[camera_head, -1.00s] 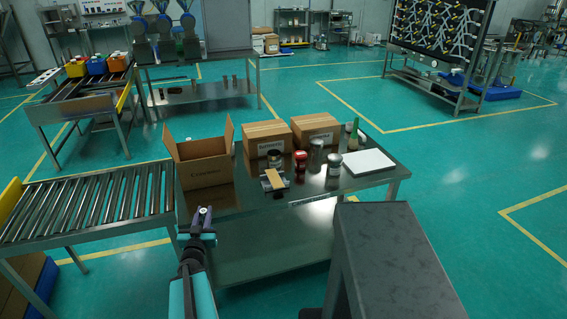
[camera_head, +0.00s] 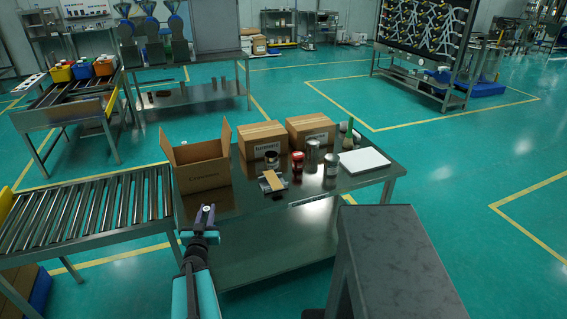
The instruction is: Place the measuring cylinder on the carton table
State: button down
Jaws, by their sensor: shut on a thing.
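The carton table (camera_head: 236,222) is a dark steel table in the middle of the head view, with an open carton (camera_head: 203,178) and two closed cartons (camera_head: 262,137) on it. My gripper (camera_head: 205,211) is in front of the table's near left edge, below the open carton in the picture. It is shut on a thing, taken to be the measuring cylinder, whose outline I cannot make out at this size. I cannot tell its tilt or its height against the tabletop.
A dark jar (camera_head: 271,159), a red container (camera_head: 297,167), a metal canister (camera_head: 312,152), a pale jar (camera_head: 330,170) and a white pad (camera_head: 364,161) crowd the table's middle and right. Bare tabletop lies before the open carton. A roller conveyor (camera_head: 90,212) adjoins at left.

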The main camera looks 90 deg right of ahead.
jog(key=s+d+r+g+p, duration=0.1)
jog(key=s+d+r+p, duration=0.1)
jog(key=s+r, duration=0.3)
jog(key=shift+s+d+m, duration=0.25)
jog(key=shift+d+m, duration=0.05)
jog(key=shift+m, duration=0.1)
jog(key=w+d+b, duration=0.1)
jog(key=b, duration=0.1)
jog(key=w+b, duration=0.1)
jog(key=b, duration=0.2)
jog(key=shift+w+d+f+b, duration=0.15)
jog(key=shift+d+b, duration=0.15)
jog(key=shift+d, duration=0.1)
jog(key=shift+w+d+b, duration=0.2)
jog(key=shift+d+b, duration=0.05)
jog(key=shift+b, duration=0.8)
jog(key=b, duration=0.2)
jog(key=w+b, duration=0.1)
jog(key=b, duration=0.2)
jog(key=shift+w+d+f, duration=0.1)
jog(key=shift+w+d, duration=0.1)
jog(key=shift+d, duration=0.2)
jog(key=w+d+p, duration=0.1)
jog(key=w+d, duration=0.5)
jog(key=w, duration=0.1)
jog(key=shift+w+f, duration=0.3)
